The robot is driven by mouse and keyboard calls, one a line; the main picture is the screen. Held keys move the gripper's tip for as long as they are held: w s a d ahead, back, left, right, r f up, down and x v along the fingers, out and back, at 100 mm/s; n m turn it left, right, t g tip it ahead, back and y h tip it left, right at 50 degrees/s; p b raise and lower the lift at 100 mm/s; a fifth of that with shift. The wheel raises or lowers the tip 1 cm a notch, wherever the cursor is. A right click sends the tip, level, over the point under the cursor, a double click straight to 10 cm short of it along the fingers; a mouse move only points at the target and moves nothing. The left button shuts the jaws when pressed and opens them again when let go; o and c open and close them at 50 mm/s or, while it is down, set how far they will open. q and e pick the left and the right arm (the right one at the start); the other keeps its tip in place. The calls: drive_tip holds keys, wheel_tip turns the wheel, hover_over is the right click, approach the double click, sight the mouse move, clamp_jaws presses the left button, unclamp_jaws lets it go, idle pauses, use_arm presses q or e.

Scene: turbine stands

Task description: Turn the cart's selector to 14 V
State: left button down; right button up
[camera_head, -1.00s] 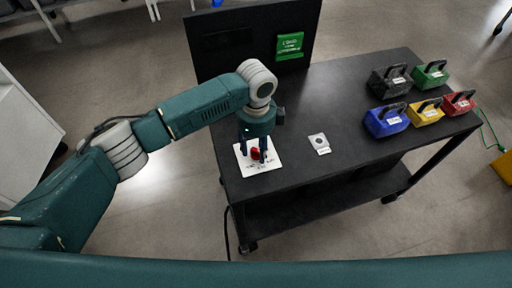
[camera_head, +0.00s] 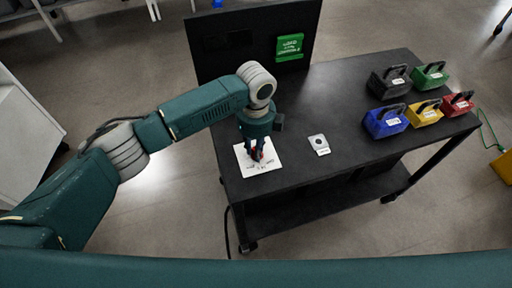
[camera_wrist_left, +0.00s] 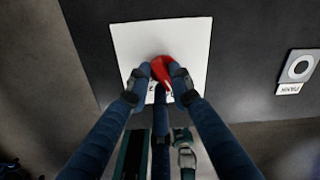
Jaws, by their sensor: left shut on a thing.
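The selector is a red knob (camera_wrist_left: 162,70) on a white plate (camera_head: 244,162) at the near left corner of the black cart (camera_head: 290,172). My left gripper (camera_head: 258,154) reaches down over the plate and is shut on the red knob. In the left wrist view the blue fingers (camera_wrist_left: 160,82) press on both sides of the knob. Printed marks on the plate are mostly covered by the fingers and too small to read. My right gripper is not in view.
Black, green, blue (camera_head: 385,121), yellow and red handled blocks stand at the cart's right end. A dark upright panel with a green display (camera_head: 289,46) rises behind. The cart's middle is clear.

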use_arm(q)
drive_tip(key=m, duration=0.5)
drive_tip(key=shift+w, duration=0.15)
idle(0.4)
drive_tip(key=c, duration=1.5)
unclamp_jaws()
drive_tip(key=shift+c, duration=0.2)
wheel_tip(320, 180, up, 12)
